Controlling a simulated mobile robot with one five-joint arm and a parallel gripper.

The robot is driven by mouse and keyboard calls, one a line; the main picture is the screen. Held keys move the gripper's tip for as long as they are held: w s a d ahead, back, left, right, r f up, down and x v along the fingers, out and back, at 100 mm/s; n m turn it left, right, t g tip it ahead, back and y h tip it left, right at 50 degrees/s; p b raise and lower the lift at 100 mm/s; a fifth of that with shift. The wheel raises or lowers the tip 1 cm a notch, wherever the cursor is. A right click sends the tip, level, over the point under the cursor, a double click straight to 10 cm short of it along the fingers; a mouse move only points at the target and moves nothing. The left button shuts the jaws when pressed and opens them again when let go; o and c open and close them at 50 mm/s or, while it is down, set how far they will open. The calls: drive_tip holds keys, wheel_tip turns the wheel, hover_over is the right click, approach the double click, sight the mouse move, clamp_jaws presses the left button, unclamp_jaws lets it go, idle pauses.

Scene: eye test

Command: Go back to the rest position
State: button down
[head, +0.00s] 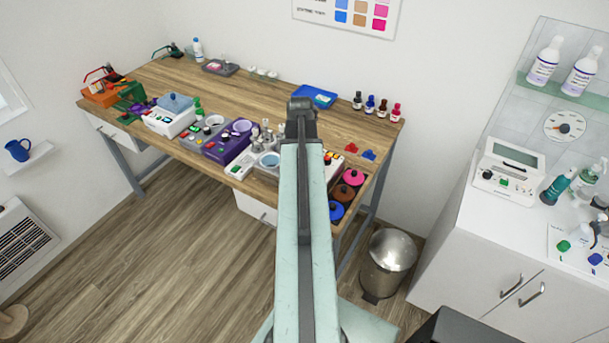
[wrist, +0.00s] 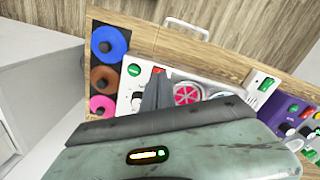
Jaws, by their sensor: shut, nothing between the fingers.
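My gripper (head: 301,104) is at the far end of my pale green arm, which reaches forward from the bottom of the head view. It appears over the right half of the wooden desk (head: 262,92). In the wrist view my gripper (wrist: 157,92) shows as a dark wedge with its fingers together and nothing between them. Behind it in that view is a white device (wrist: 130,85) with a pink-and-white round part (wrist: 187,93). My arm hides part of the desk and its devices in the head view.
Pink (head: 354,177), brown (head: 344,193) and blue (head: 337,211) round pieces sit at the desk's right end. Several small bottles (head: 370,104) stand at its back right. A metal bin (head: 388,262) stands right of the desk, near a white cabinet (head: 470,245). Floor (head: 170,250) at left is clear.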

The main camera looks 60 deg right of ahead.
wheel_tip(320, 180, up, 2)
drive_tip(key=shift+r+p, duration=0.15)
drive_tip(key=shift+p, duration=0.65)
